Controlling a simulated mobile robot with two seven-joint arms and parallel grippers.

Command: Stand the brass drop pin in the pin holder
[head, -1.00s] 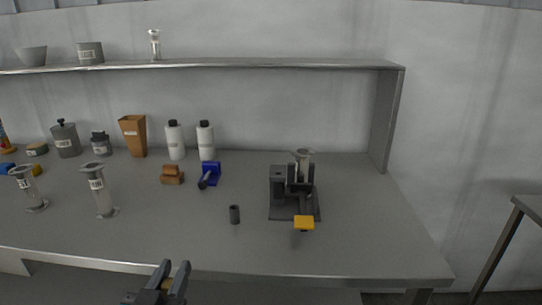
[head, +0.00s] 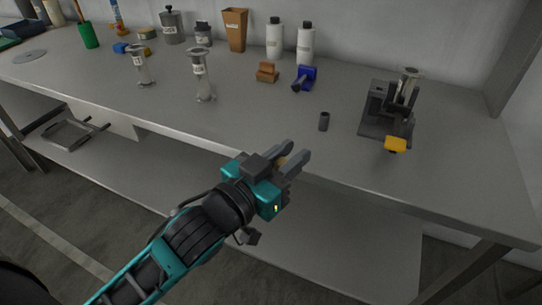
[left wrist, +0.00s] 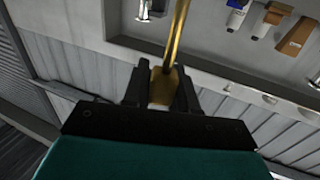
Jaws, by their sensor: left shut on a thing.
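My left gripper (head: 296,158) is shut on the brass drop pin (head: 283,160), just in front of the bench's front edge in the head view. In the left wrist view, the long thin brass pin (left wrist: 176,42) stands out from between the fingers (left wrist: 160,84), with its thicker end in the jaws. My right gripper is out of view.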

